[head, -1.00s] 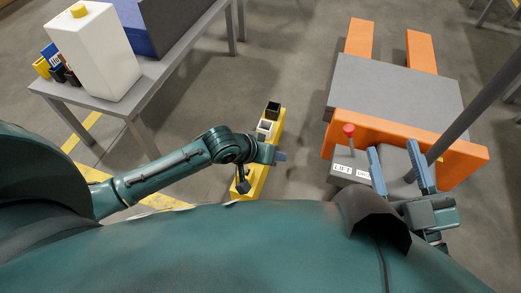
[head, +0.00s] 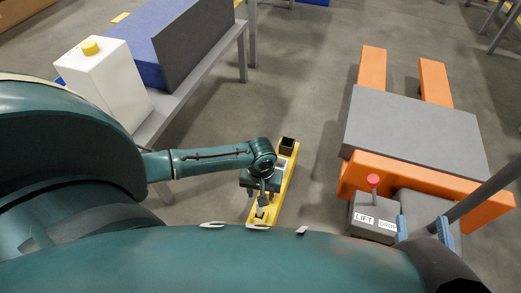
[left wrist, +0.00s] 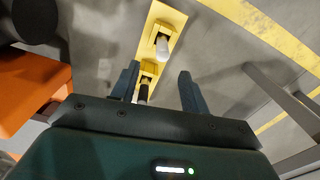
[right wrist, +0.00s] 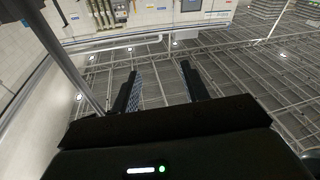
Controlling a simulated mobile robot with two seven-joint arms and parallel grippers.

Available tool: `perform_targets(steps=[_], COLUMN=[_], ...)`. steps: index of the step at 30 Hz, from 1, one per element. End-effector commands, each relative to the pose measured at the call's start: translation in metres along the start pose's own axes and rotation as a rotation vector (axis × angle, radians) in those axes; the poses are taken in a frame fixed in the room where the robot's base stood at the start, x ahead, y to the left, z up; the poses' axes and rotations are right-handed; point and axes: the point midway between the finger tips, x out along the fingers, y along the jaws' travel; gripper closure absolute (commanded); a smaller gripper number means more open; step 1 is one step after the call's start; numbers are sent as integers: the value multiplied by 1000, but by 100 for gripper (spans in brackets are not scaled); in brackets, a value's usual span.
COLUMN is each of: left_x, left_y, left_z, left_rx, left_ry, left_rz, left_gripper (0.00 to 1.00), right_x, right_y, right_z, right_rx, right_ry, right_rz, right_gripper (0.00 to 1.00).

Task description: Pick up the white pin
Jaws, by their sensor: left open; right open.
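A yellow bar-shaped holder (head: 289,178) lies on the floor in the head view, with a white socket (head: 280,164) and a black socket (head: 287,144) at its far end. In the left wrist view a white pin (left wrist: 162,46) stands in the yellow holder (left wrist: 168,14), beyond my fingertips. A second, dark-and-pale pin (left wrist: 144,90) shows lower down, near the left finger. My left gripper (head: 262,192) is open and empty above the holder; it also shows in the left wrist view (left wrist: 159,76). My right gripper (head: 424,228) is open and empty by the lift truck.
An orange and grey lift truck (head: 415,130) with a red-knobbed control box (head: 373,215) stands at right. A grey table (head: 185,100) with a white container (head: 103,80) and a blue box (head: 165,35) is at left. Clear floor lies between holder and truck.

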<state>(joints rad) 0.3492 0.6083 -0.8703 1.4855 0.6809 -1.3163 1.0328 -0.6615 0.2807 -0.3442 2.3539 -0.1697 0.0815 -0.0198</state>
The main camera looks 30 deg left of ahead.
Motion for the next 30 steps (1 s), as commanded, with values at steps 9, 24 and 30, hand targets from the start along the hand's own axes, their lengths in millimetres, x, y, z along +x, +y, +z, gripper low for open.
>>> perform_targets(steps=[9, 24, 30], left_x=[36, 87, 85], left_y=[0, -4, -4], left_z=[0, 4, 4], left_rx=[1, 0, 0], left_ry=[2, 4, 3], left_rz=[2, 1, 2], left_gripper=[55, 55, 57], right_x=[3, 6, 7], right_y=[-3, -7, -7], right_z=[2, 1, -5], right_rx=[49, 143, 137], right_ry=[27, 83, 94], right_rz=[-5, -24, -32], right_gripper=[55, 55, 55])
